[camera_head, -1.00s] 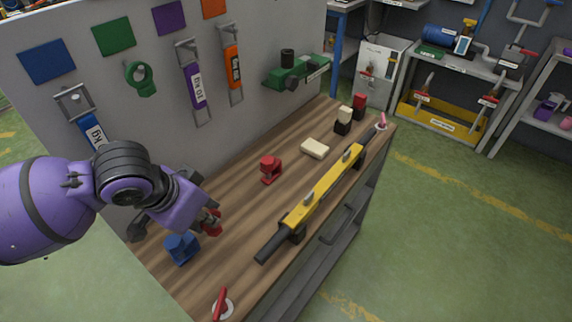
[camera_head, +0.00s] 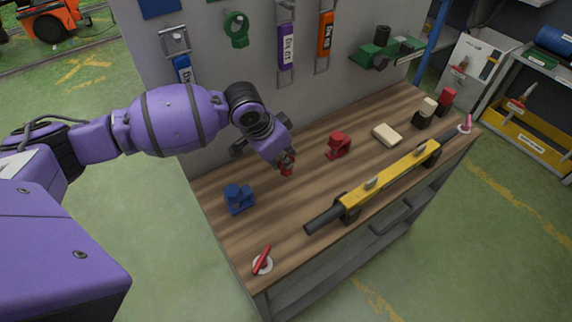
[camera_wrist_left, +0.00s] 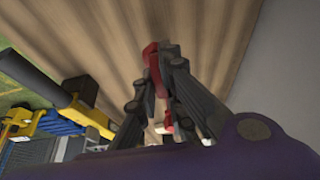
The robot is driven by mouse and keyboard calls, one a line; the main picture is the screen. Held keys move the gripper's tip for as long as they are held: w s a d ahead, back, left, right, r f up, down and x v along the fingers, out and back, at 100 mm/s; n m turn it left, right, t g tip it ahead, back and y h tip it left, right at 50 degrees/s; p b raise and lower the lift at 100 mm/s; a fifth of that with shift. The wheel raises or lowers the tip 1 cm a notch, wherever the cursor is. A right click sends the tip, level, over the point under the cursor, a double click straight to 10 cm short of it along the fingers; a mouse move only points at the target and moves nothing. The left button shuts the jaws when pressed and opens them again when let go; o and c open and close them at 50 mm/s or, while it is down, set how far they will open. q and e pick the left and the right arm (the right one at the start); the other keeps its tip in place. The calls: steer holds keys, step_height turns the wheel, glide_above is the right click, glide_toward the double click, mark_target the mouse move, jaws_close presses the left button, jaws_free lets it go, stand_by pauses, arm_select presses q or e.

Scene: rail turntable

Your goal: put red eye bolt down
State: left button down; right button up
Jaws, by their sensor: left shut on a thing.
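My left gripper (camera_head: 284,158) is shut on the red eye bolt (camera_head: 287,168), over the back left part of the wooden bench top (camera_head: 290,225). The bolt is small and partly hidden by the fingers. In the left wrist view, the red bolt (camera_wrist_left: 151,60) shows between the dark fingers (camera_wrist_left: 157,85), close to the wood. I cannot tell whether it touches the bench. My right gripper is not in view.
A blue block (camera_head: 239,199) stands left of the gripper and a red block (camera_head: 338,146) right of it. A yellow bar tool (camera_head: 390,174) lies along the front. A cream block (camera_head: 387,135) is farther right. A grey panel (camera_head: 215,100) rises behind. Bare wood lies between the blue block and the yellow tool.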

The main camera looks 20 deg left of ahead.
arm_select(q)
steer(key=shift+w+f, duration=0.45)
step_height(320, 180, down, 3)
steer(key=shift+w+f, duration=0.1)
steer(key=shift+w, duration=0.05)
steer(key=shift+f, duration=0.1)
steer(key=shift+f, duration=0.15)
steer(key=c, duration=1.8)
jaws_free()
steer(key=shift+c, duration=0.2)
